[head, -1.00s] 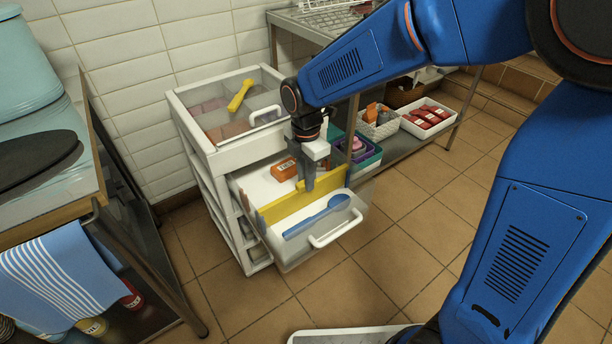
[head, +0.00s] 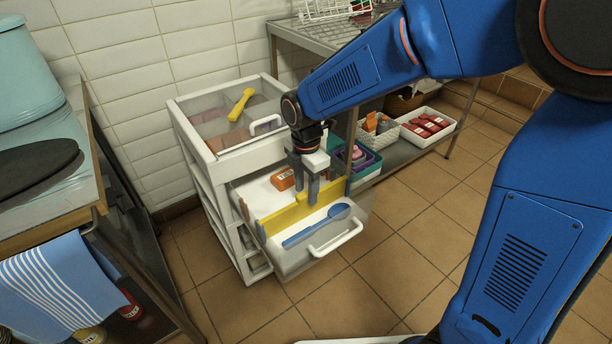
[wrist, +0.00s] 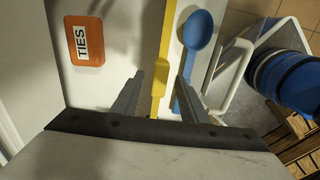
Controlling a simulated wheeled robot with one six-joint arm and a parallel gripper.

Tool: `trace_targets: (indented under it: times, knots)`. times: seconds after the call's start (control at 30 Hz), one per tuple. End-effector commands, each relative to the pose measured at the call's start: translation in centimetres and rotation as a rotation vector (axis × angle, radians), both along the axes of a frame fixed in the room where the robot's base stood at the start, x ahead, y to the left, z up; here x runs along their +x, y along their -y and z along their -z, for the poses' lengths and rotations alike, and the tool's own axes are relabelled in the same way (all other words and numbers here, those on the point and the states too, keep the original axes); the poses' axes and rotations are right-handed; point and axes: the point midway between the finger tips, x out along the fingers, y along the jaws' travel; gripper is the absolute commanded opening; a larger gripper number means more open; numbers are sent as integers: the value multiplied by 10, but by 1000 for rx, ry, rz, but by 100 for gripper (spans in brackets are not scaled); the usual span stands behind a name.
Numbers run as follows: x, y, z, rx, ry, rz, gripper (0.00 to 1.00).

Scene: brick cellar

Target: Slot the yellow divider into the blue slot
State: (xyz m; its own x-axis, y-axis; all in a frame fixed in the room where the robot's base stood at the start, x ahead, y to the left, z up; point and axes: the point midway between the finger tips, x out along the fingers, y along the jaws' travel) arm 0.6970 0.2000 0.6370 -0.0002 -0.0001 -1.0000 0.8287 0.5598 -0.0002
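The yellow divider (head: 284,217) stands on edge across the pulled-out white drawer (head: 345,237). Its raised tab also shows in the wrist view (wrist: 160,77). My gripper (head: 306,192) is over the middle of the divider, fingers pointing down. In the wrist view my gripper (wrist: 161,88) is open, one finger on each side of the tab, with gaps visible.
A blue spoon (head: 317,226) lies in the drawer's front compartment, close to one finger. An orange box marked TIES (wrist: 84,41) lies behind the divider. Bins stand on the rack shelf at right.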

Motion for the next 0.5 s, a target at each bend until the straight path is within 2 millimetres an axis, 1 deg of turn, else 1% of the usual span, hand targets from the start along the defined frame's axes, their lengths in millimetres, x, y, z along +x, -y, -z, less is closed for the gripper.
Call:
trace_targets:
  times: [0.17, 0.5]
  knots:
    - [1, -1, -21, 2, 3, 0, 40]
    - [0, 0, -87, 2, 3, 0, 40]
